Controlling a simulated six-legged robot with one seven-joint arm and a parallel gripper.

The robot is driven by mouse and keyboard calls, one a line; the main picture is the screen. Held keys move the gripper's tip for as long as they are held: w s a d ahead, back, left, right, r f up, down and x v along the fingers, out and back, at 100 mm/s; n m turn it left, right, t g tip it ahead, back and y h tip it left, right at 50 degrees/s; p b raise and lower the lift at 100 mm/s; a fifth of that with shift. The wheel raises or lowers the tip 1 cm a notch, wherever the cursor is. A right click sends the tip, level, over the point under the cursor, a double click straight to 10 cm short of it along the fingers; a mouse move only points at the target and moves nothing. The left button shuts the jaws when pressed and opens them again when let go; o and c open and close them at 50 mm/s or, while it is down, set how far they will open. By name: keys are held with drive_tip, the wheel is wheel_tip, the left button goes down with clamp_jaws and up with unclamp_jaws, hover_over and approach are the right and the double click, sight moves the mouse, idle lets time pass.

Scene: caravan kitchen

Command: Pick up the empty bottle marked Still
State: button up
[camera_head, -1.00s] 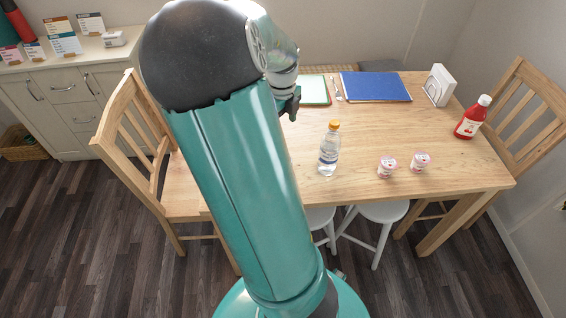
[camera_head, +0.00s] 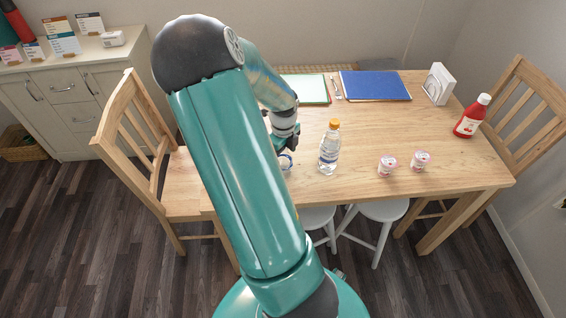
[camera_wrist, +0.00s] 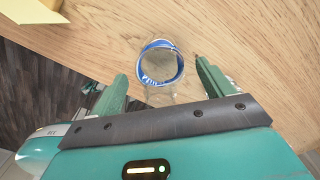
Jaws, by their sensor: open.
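A clear, empty-looking bottle with a blue band (camera_wrist: 162,46) sits between my fingers in the wrist view, seen nearly end-on. I cannot read its marking. In the head view its blue-banded end (camera_head: 287,161) shows beside my arm, and the rest is hidden. My gripper (camera_wrist: 160,73) is open, with one finger on either side of the bottle; whether they touch it I cannot tell. In the head view my gripper (camera_head: 284,146) is low over the table's left part. A second clear bottle (camera_head: 329,152) with an orange cap and white-blue label stands upright just to the right.
The wooden table (camera_head: 440,150) also holds two small pink-white cups (camera_head: 387,166), a red bottle (camera_head: 471,118), a blue folder (camera_head: 375,86), a green-edged sheet (camera_head: 308,88) and a white holder (camera_head: 439,84). A chair (camera_head: 140,150) stands left.

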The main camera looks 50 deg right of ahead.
drive_tip(key=c, duration=1.1)
drive_tip(key=shift+o, duration=0.2)
drive_tip(key=shift+r, duration=0.15)
